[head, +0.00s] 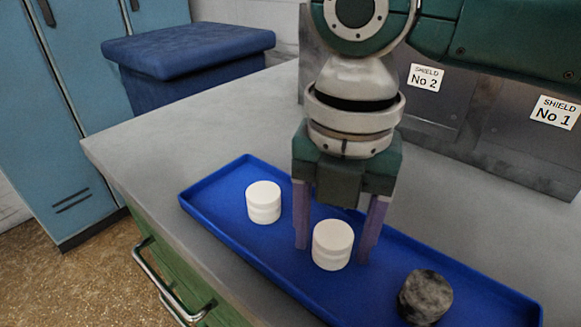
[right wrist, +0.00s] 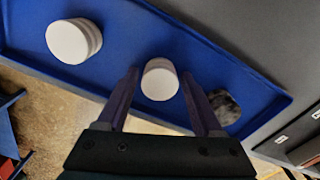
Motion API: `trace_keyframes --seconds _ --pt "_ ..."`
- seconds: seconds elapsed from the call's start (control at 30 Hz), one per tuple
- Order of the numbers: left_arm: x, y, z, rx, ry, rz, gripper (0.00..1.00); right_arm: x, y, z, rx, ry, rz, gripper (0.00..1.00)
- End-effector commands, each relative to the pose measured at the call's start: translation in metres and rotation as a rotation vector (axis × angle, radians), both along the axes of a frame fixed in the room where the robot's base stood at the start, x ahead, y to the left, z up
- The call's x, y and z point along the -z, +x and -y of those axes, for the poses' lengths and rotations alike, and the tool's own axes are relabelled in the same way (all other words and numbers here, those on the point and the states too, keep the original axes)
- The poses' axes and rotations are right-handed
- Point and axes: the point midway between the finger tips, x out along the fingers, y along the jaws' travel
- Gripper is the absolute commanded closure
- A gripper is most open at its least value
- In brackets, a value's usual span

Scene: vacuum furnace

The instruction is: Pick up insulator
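Two white grooved cylinders, which look like insulators, stand upright on a blue tray (head: 226,222). The middle insulator (head: 333,245) is between the fingers of my right gripper (head: 334,250). The gripper points down and is open, with a finger on either side and gaps visible. In the right wrist view this insulator (right wrist: 160,80) shows between the fingertips (right wrist: 160,73). The other insulator (head: 263,202) stands to the left and also shows in the right wrist view (right wrist: 73,40). My left gripper is not in view.
A dark mottled grey cylinder (head: 425,296) stands at the tray's right end. The tray lies on a grey worktop (head: 150,140). Behind is a metal front with labels SHIELD No 2 (head: 426,77) and SHIELD No 1 (head: 556,112). A blue stool (head: 188,55) stands beyond the worktop.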

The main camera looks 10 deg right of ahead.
Motion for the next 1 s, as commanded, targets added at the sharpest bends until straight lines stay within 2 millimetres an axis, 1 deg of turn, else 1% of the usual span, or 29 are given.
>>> trace_keyframes --seconds 0.03,0.07,0.57,0.6,0.87,1.0 --pt "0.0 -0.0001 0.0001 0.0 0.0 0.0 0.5 -0.0002 0.0001 0.0 0.0 0.0 0.0 0.39" --pt "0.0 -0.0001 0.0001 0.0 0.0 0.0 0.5 -0.0002 0.0001 0.0 0.0 0.0 0.0 0.42" --pt "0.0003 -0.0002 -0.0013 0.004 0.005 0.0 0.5 -0.0003 0.0001 0.0002 0.001 0.0 0.0 0.98" --pt "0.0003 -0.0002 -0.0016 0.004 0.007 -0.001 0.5 -0.0003 0.0001 0.0002 0.001 0.0 0.0 1.0" --pt "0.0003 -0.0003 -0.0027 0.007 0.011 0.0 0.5 -0.0007 0.0003 0.0001 0.001 0.0 0.001 1.0" --pt "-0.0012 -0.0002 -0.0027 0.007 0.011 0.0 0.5 -0.0061 0.0006 0.0002 0.001 0.0 0.001 1.0"
